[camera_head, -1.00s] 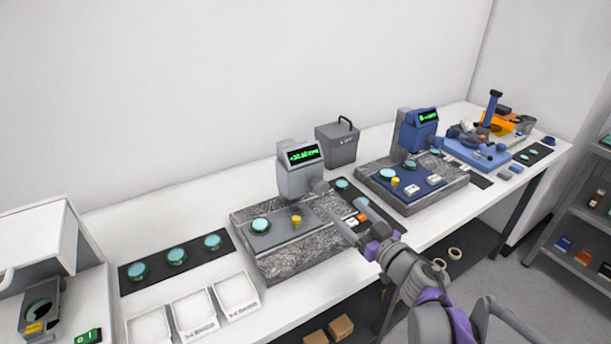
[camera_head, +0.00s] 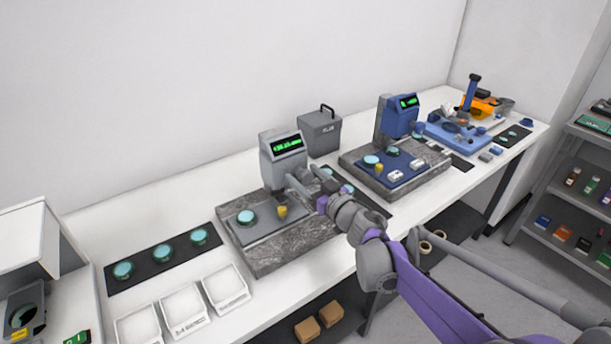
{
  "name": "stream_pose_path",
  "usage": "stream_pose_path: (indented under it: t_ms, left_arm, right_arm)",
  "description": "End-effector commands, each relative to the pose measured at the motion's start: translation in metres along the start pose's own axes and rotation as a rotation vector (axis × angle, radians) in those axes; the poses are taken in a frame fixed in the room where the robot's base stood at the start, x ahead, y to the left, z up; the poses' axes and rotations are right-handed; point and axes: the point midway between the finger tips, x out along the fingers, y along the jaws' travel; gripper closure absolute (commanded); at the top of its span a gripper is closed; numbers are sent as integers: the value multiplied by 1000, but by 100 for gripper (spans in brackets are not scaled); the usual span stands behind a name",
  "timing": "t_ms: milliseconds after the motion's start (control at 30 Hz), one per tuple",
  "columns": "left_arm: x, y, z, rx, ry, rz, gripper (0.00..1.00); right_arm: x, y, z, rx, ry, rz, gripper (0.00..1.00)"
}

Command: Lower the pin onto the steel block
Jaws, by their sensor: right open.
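The grey gauge (camera_head: 283,148) with a green lit display stands at the back of a speckled stone base (camera_head: 260,262). A grey plate (camera_head: 262,227) lies on the base, with a teal disc (camera_head: 246,217) and a small yellow piece (camera_head: 282,211) on it. My right gripper (camera_head: 298,184) is open, its fingers at the lower right of the gauge head, above the plate. I cannot tell whether they touch the gauge. The pin is not clear to see; the gripper and gauge head crowd that spot. I cannot pick out the steel block for certain. My left gripper is out of view.
A blue gauge (camera_head: 397,117) stands on a second stone base (camera_head: 398,190) to the right. White trays (camera_head: 181,308) and a black mat (camera_head: 146,270) with teal discs lie to the left.

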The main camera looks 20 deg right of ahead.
Motion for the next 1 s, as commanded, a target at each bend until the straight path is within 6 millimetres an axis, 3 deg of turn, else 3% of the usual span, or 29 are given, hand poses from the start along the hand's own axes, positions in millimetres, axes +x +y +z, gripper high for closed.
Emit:
stream_pose_path:
  t_ms: [233,667,1000]
  left_arm:
    - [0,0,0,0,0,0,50]
    - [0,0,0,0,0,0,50]
    - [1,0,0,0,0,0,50]
  right_arm:
    - [1,0,0,0,0,0,21]
    - [0,0,0,0,0,0,98]
    - [0,0,0,-38,0,0,100]
